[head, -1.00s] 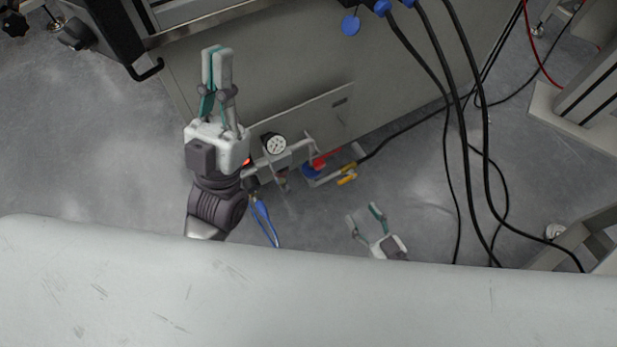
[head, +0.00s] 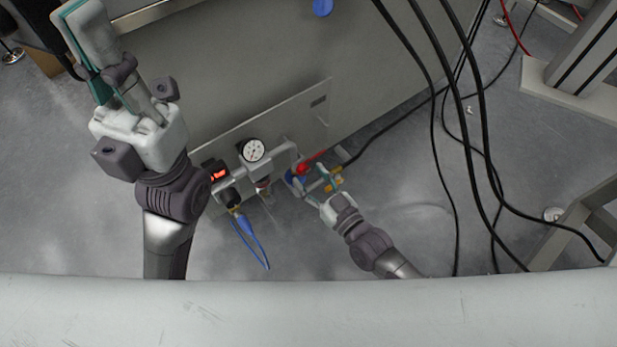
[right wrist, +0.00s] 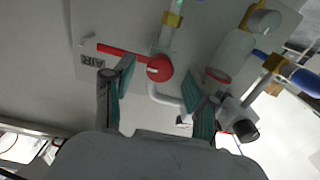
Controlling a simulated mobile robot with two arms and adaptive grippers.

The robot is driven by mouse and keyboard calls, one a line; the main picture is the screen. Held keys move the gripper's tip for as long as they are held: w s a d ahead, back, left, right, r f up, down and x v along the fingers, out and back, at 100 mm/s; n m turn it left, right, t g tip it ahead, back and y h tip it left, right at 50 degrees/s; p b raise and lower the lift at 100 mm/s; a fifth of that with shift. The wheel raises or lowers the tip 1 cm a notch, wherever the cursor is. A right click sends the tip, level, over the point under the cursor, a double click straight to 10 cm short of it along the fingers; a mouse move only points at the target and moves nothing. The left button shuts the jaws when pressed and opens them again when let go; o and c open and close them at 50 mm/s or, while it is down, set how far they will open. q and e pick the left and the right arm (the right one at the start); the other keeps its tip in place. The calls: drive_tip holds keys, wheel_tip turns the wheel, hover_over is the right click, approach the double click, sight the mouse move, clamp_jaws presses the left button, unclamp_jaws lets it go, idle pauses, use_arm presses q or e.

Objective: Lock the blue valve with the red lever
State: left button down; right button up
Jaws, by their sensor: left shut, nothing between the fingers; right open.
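The blue valve (head: 294,179) sits on the pipework at the front of the grey cabinet panel, partly hidden by my right gripper. Its red lever (head: 312,161) points up and right in the head view. In the right wrist view the red lever (right wrist: 122,51) runs left from its round red hub beside the AIR label. My right gripper (head: 313,181) is open at the valve, its fingers (right wrist: 170,74) apart with the hub between them in the picture; I cannot tell whether they touch it. My left gripper (head: 77,22) is shut and empty, at the upper left, away from the valve.
A round gauge (head: 252,150), a unit with a red display (head: 218,175) and a blue cable (head: 247,230) are left of the valve. A yellow fitting (head: 335,184) is close at its right. Black cables (head: 462,130) hang further right. Open floor lies between.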

drive_tip(key=shift+w+a, duration=0.35)
drive_tip(key=shift+w, duration=0.2)
clamp_jaws()
